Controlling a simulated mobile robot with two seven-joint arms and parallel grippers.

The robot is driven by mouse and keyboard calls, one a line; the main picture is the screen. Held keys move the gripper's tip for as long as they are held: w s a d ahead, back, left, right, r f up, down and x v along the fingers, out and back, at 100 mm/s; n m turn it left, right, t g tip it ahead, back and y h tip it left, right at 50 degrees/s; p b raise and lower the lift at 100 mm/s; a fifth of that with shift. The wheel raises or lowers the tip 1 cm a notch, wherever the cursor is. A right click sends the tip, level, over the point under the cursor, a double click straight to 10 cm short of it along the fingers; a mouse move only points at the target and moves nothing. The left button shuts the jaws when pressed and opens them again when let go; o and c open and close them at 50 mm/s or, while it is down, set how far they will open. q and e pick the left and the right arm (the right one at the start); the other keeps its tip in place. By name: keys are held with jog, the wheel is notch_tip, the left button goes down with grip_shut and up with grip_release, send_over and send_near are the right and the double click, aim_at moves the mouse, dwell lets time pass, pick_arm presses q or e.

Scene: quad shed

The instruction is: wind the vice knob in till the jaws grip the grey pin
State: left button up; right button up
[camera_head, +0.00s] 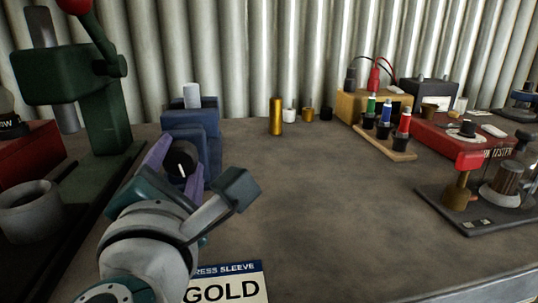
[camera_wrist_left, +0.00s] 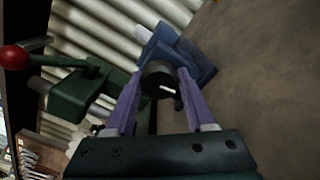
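The blue vice (camera_head: 205,130) stands on the bench left of centre, partly hidden by my left arm. The light grey pin (camera_head: 191,95) stands upright at its top, between the jaws; whether the jaws touch it I cannot tell. The black vice knob (camera_head: 181,158), with a white mark, faces me. My left gripper (camera_head: 177,163) has its purple fingers either side of the knob. The left wrist view shows the knob (camera_wrist_left: 159,80) between the fingertips, the vice (camera_wrist_left: 190,55) and pin (camera_wrist_left: 143,34) behind; finger contact is unclear. My right gripper is not in view.
A green press (camera_head: 103,100) with a red-ended lever stands close on the left. A brass cylinder (camera_head: 276,116) stands behind and right of the vice. A "GOLD" card (camera_head: 228,287) lies in front. The bench's middle is clear; a red case (camera_head: 450,138) is at right.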

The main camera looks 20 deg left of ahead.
pick_arm(q)
grip_shut()
jog(key=shift+r+m+p, duration=0.15)
jog(key=shift+m+p, duration=0.45)
jog(key=shift+p, duration=0.3)
jog(key=m+p, duration=0.3)
jog(key=shift+r, duration=0.1)
jog(key=m+p, duration=0.2)
jog(key=m, duration=0.1)
jog(key=shift+m+p, duration=0.75)
jog(key=shift+m, duration=0.35)
jog(key=shift+f, duration=0.2)
